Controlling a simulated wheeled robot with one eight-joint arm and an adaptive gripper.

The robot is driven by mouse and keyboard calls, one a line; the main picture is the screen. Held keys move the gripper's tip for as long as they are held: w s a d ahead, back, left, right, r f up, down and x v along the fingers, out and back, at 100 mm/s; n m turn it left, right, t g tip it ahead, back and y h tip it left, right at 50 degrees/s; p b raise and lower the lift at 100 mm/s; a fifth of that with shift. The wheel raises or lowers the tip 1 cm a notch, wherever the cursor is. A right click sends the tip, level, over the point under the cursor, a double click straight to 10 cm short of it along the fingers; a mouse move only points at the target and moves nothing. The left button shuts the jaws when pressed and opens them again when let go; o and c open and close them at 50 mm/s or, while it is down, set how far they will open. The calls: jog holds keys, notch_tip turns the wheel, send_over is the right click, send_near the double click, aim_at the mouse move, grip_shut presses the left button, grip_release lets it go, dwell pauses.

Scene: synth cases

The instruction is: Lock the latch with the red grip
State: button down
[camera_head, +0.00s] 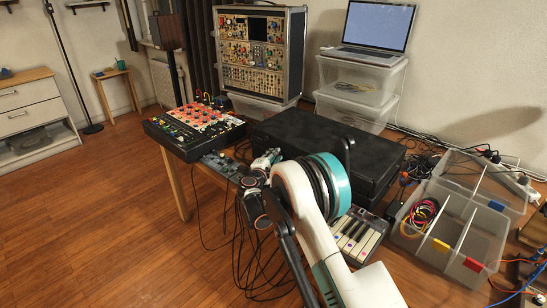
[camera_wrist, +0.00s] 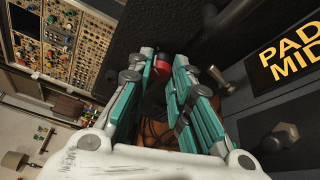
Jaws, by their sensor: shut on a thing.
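The black case (camera_head: 325,148) lies on the table in the head view, and its dark textured side (camera_wrist: 140,45) fills the upper middle of the wrist view. The red grip of the latch (camera_wrist: 162,66) shows between the tips of my gripper (camera_wrist: 166,70) in the wrist view. The teal fingers are closed on it from both sides and cover most of it. Whether the latch is locked cannot be told. In the head view my gripper (camera_head: 265,162) is at the case's near left edge, and the red grip cannot be made out there.
Other metal latch-like parts show in the wrist view, a small one (camera_wrist: 220,78) and a larger one (camera_wrist: 281,137), near a PAD MID label (camera_wrist: 292,56). A mixer (camera_head: 195,130) stands left of the case. A small keyboard (camera_head: 357,235) and clear bins (camera_head: 455,225) are at right.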

jog(key=shift+f+m+t, duration=0.15)
jog(key=shift+m+t, duration=0.25)
jog(key=shift+m, duration=0.6)
jog(key=c, duration=1.4)
grip_release()
jog(key=shift+c, duration=0.2)
jog(key=v, duration=1.2)
